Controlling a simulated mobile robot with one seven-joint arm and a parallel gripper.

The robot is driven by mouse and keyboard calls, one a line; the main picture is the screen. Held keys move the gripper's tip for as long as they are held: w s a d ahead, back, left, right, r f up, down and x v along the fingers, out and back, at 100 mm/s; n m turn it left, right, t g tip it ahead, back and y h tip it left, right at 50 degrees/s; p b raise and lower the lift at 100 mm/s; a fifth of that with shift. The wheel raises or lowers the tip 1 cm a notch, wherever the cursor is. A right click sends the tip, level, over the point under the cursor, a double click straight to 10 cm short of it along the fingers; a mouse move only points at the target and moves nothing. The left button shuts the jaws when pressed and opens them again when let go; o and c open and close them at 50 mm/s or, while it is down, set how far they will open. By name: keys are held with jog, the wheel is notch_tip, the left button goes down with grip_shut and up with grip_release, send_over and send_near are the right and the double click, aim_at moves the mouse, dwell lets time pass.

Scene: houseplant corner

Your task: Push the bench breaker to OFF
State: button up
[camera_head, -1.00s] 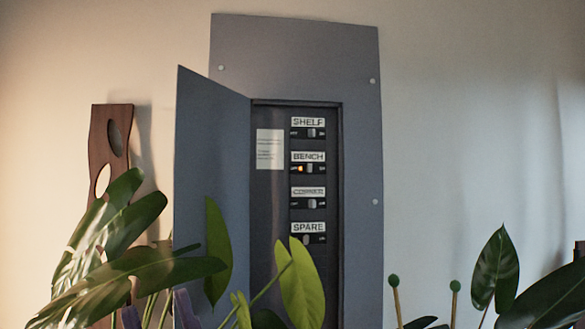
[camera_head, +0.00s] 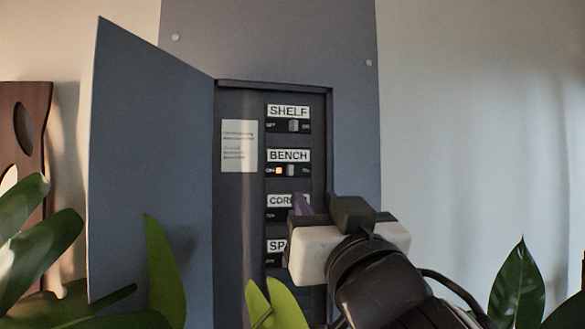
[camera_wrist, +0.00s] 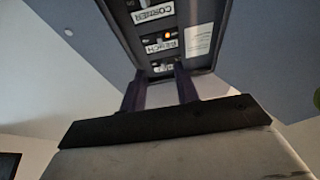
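The bench breaker (camera_head: 290,170) is a small pale switch in the second row of the open panel, under the BENCH label (camera_head: 288,156). An orange light (camera_head: 279,170) glows just left of it. I cannot tell its exact position. My gripper (camera_head: 315,204) is in front of the panel, below and right of this breaker, and hides much of the CORNER and SPARE rows. The wrist view is upside down. It shows my gripper (camera_wrist: 160,69) with its two dark purple fingers apart and nothing between them, and the bench breaker row (camera_wrist: 157,38) beyond.
The SHELF breaker (camera_head: 293,125) sits above the bench one. The panel door (camera_head: 150,160) hangs open at the left. Green leaves (camera_head: 165,270) rise in front of the door and lower panel. The wall at the right (camera_head: 470,130) is bare.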

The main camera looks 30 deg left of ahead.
aim_at(291, 168)
jog(key=p+x, duration=0.4)
jog(key=x, duration=0.8)
grip_shut()
